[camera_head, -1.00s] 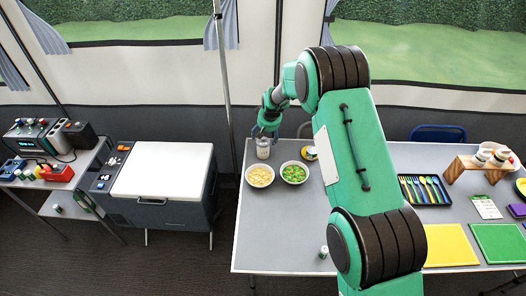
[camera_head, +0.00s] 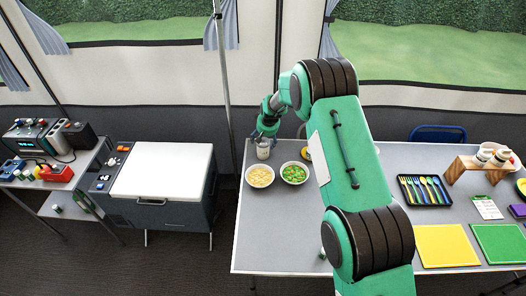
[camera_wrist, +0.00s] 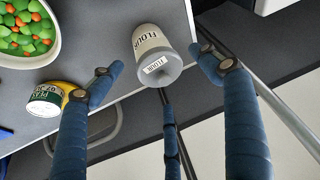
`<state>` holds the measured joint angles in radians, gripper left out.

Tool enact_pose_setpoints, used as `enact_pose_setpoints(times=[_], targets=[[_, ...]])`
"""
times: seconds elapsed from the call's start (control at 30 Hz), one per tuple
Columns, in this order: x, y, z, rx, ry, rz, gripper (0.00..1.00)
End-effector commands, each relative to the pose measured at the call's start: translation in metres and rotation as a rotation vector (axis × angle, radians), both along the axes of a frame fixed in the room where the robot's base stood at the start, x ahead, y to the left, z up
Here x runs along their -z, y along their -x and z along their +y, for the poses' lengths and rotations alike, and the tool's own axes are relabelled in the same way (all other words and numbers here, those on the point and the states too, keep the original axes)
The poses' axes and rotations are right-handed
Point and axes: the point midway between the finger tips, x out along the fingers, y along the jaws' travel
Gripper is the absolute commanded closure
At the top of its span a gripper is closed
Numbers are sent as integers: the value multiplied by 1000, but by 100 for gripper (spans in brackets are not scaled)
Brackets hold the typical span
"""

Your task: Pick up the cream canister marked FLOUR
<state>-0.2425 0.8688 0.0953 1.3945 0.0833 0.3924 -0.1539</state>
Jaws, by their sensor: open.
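The cream canister marked FLOUR (camera_wrist: 152,45) has a grey lid and stands on the grey table, near its edge. In the wrist view it lies ahead of my gripper (camera_wrist: 160,78), between the lines of the open, blue-padded fingers. I cannot tell whether any finger touches it. In the head view the canister (camera_head: 263,151) is at the table's far left corner, just below my gripper (camera_head: 264,136). The canister's upper part is partly hidden there by the fingers.
A bowl of pasta (camera_head: 260,176) and a bowl of peas and carrots (camera_head: 294,173) stand in front of the canister. A cutlery tray (camera_head: 424,190) lies farther right.

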Motion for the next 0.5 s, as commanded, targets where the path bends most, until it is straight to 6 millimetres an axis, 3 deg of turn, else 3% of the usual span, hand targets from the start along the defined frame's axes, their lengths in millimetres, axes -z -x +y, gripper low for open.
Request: enact_pose_setpoints(times=[0.5], targets=[[40,-17,5,0,0,0,23]])
